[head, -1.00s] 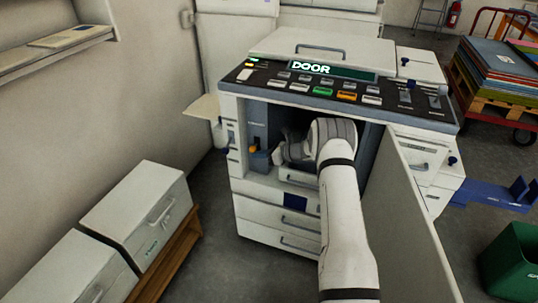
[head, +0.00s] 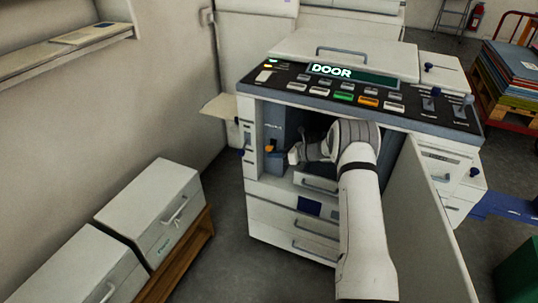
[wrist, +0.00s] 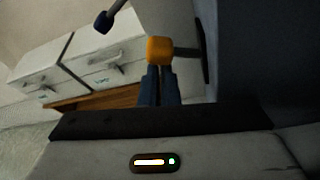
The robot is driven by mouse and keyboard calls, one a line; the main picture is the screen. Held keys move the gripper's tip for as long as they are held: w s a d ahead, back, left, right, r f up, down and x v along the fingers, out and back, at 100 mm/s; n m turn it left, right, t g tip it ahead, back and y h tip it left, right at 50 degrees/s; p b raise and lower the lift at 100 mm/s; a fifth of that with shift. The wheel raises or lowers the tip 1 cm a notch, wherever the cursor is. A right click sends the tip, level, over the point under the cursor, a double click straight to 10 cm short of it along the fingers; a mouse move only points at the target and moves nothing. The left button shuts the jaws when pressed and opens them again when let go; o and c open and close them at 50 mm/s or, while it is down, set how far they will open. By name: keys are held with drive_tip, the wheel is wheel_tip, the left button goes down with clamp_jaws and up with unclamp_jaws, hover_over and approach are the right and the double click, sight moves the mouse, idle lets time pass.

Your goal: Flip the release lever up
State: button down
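The release lever (head: 271,149) has an orange knob and sits inside the open front of the white copier, at the left of the cavity. In the wrist view its orange knob (wrist: 159,50) is on a grey stem that runs right to a dark slot. My gripper (wrist: 161,72) has its two dark blue fingers close together, with only a thin gap. The fingertips are right at the knob's lower edge in that view; whether they touch it I cannot tell. In the head view my gripper (head: 278,158) is inside the cavity, partly hidden by my wrist.
The copier's open door (head: 425,215) stands to the right of my arm. A control panel (head: 350,85) above reads DOOR. A dark blue knob (wrist: 103,21) on a stem shows at the wrist view's top left. White drawer boxes (head: 150,210) stand at the left.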

drive_tip(key=shift+w+r, duration=0.3)
drive_tip(key=shift+r, duration=0.45)
drive_tip(key=shift+d, duration=0.1)
drive_tip(key=f+v, duration=0.1)
drive_tip(key=v, duration=0.8)
drive_tip(key=shift+d+p, duration=0.4)
drive_tip(key=shift+d, duration=0.2)
drive_tip(key=shift+s+a+f, duration=0.1)
drive_tip(key=shift+s+f, duration=0.1)
